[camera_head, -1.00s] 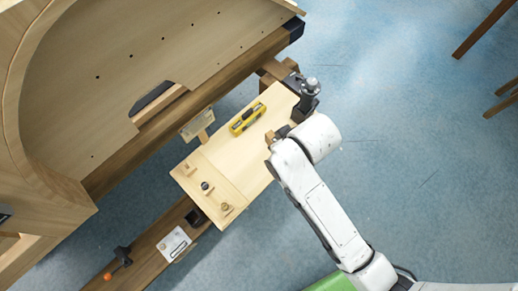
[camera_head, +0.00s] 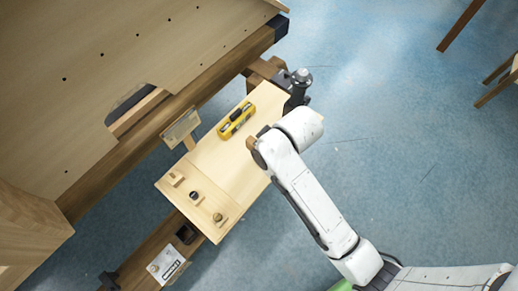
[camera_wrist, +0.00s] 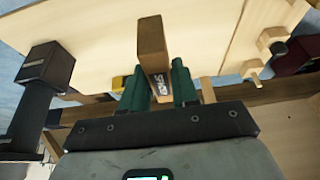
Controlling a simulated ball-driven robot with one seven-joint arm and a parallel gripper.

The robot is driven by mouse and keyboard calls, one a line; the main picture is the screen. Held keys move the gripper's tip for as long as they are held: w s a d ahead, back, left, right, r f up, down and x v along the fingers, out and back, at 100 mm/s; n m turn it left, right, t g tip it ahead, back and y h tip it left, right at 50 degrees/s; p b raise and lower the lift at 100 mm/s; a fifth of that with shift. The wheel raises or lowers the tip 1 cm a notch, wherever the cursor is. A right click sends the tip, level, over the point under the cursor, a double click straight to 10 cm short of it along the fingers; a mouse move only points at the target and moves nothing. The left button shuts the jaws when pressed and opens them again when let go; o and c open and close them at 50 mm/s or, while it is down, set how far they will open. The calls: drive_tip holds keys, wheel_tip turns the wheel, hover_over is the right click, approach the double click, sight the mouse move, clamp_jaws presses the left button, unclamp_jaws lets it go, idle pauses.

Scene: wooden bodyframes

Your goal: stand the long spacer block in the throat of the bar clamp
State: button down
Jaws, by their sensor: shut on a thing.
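A long wooden spacer block (camera_wrist: 151,40) is held between the green finger pads of my gripper (camera_wrist: 159,82) in the wrist view. The block points away from the gripper over the pale board, with a dark label on its near part. In the head view only a small wooden end of it (camera_head: 251,143) shows beside my wrist; my fingers are hidden by the arm. The dark clamp (camera_head: 297,88) stands at the board's upper right end, apart from the block. A dark post with a square head, probably the clamp, shows at the wrist view's left (camera_wrist: 47,70). Its throat cannot be made out.
The pale board (camera_head: 215,160) carries a yellow level (camera_head: 236,120) and several small pegs and blocks at its lower left end. A large wooden frame (camera_head: 70,140) fills the upper left. Blue floor (camera_head: 400,130) is open to the right.

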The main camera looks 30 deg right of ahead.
drive_tip(key=w+f, duration=0.2)
drive_tip(key=f, duration=0.1)
drive_tip(key=w+f, duration=0.1)
drive_tip(key=shift+w+d+f+b, duration=0.3)
drive_tip(key=shift+d+f+b, duration=0.05)
drive_tip(key=shift+f+b, duration=0.05)
drive_tip(key=shift+f, duration=1.6)
drive_tip(key=shift+f, duration=0.15)
drive_tip(key=c, duration=0.8)
unclamp_jaws()
drive_tip(key=shift+c, duration=0.2)
drive_tip(key=p+v, duration=0.2)
drive_tip(key=v, duration=1)
drive_tip(key=s+d+f+m+g, duration=0.1)
drive_tip(key=s+d+m, duration=0.1)
drive_tip(key=s, duration=0.7)
drive_tip(key=s+d+f+m+g+h, duration=0.1)
drive_tip(key=s+d, duration=0.3)
drive_tip(key=s, duration=0.5)
drive_tip(key=shift+s+f+m+g+h, duration=0.15)
drive_tip(key=shift+f+m+g+h, duration=0.15)
drive_tip(key=shift+m+g, duration=0.3)
